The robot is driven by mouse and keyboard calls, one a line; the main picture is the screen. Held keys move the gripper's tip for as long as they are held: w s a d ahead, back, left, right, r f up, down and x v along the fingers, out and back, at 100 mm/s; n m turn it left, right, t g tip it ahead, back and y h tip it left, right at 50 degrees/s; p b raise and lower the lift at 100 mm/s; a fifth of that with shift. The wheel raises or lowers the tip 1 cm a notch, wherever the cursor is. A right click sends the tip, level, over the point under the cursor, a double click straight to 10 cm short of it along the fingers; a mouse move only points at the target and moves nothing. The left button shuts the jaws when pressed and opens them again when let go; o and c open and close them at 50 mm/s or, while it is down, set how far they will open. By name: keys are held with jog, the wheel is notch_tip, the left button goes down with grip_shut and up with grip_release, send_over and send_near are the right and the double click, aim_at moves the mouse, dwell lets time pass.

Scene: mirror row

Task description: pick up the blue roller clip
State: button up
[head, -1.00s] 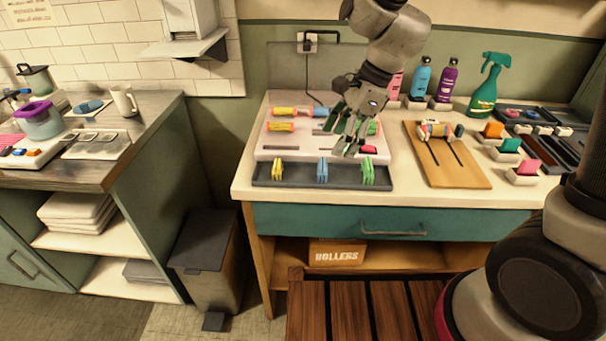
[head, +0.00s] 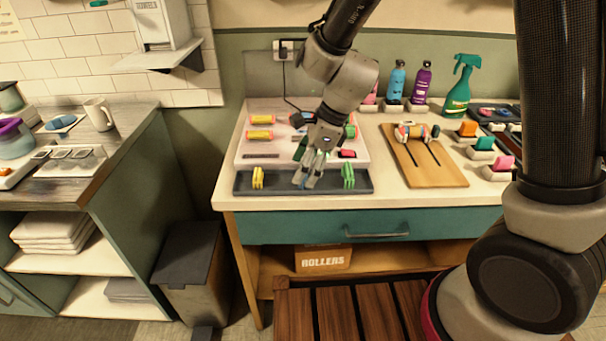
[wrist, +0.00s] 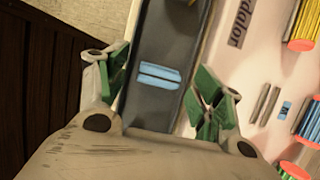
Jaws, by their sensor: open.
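The blue roller clip (wrist: 159,75) lies in a dark tray (wrist: 172,30) and shows as two pale blue bars side by side in the wrist view. My open gripper (wrist: 158,68) has its green-padded fingers on either side of it, left and right, with nothing held. In the head view my gripper (head: 308,183) points down over the middle of the tray (head: 278,183) and largely hides the blue clip.
A pale board with rollers (head: 261,134) lies just behind the tray. A wooden board (head: 425,165) and small colored blocks in white holders (head: 497,168) are to the right. Bottles (head: 421,83) and a green spray bottle (head: 459,90) stand at the back.

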jog(key=shift+c, duration=0.2)
jog(key=c, duration=0.9)
jog(key=shift+o, duration=0.2)
